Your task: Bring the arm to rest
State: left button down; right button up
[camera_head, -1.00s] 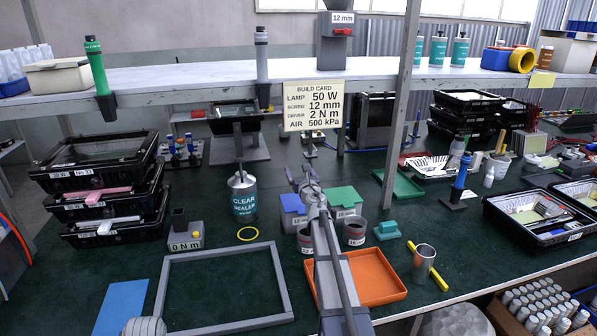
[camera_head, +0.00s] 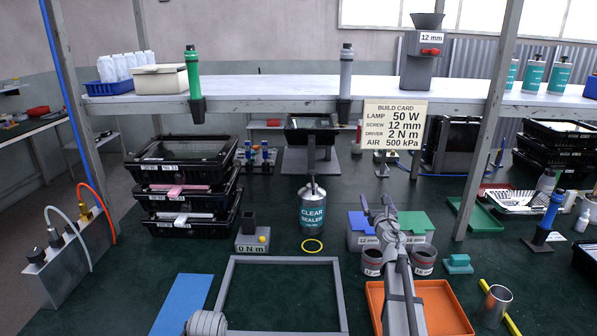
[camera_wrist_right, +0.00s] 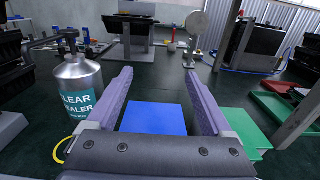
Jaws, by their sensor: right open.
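My right gripper (camera_head: 378,207) is open and empty. It is above the bench at the blue-lidded and green-lidded boxes. In the right wrist view its two purple-grey fingers (camera_wrist_right: 158,78) stand wide apart with nothing between them. Below and between them shows the blue lid (camera_wrist_right: 154,118), with the green lid (camera_wrist_right: 241,125) to the right. The clear sealer can (camera_head: 312,210) stands left of the gripper and also shows in the right wrist view (camera_wrist_right: 80,88), apart from the left finger. My left gripper is not in view; a grey rounded part shows at the bottom edge.
An orange tray (camera_head: 440,300) lies under my right forearm. A grey frame (camera_head: 232,295), a yellow ring (camera_head: 313,246) and a 0 N m block (camera_head: 252,243) lie to the left. Stacked black trays (camera_head: 182,190) stand further left. The build card (camera_head: 394,124) hangs behind the gripper, below the shelf.

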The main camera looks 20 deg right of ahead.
jog(key=s+a+f+m+g+h+p, duration=0.1)
jog(key=s+a+f+m+g+p, duration=0.2)
jog(key=a+m, duration=0.7)
jog(key=s+a+f+m+g+h+p, duration=0.1)
jog(key=s+a+m+g+p, duration=0.3)
jog(key=a+m, duration=0.6)
jog(key=s+a+f+m+g+y+p, duration=0.1)
jog(key=s+a+f+m+g+y, duration=0.1)
jog(key=s+a, duration=0.6)
jog(key=s+a+f+m+g+y+p, duration=0.1)
jog(key=s+a+f+m+g+y, duration=0.1)
jog(key=s+a+g, duration=0.3)
jog(key=s+a+f+m+g+y+p, duration=0.1)
jog(key=s+a+f+m+g+y, duration=0.1)
jog(key=s+a, duration=0.9)
jog(key=s+f+m+g, duration=0.1)
jog(key=s+m, duration=0.1)
jog(key=shift+s+a+m+p, duration=0.15)
jog(key=shift+m+p, duration=0.15)
jog(key=shift+p, duration=0.1)
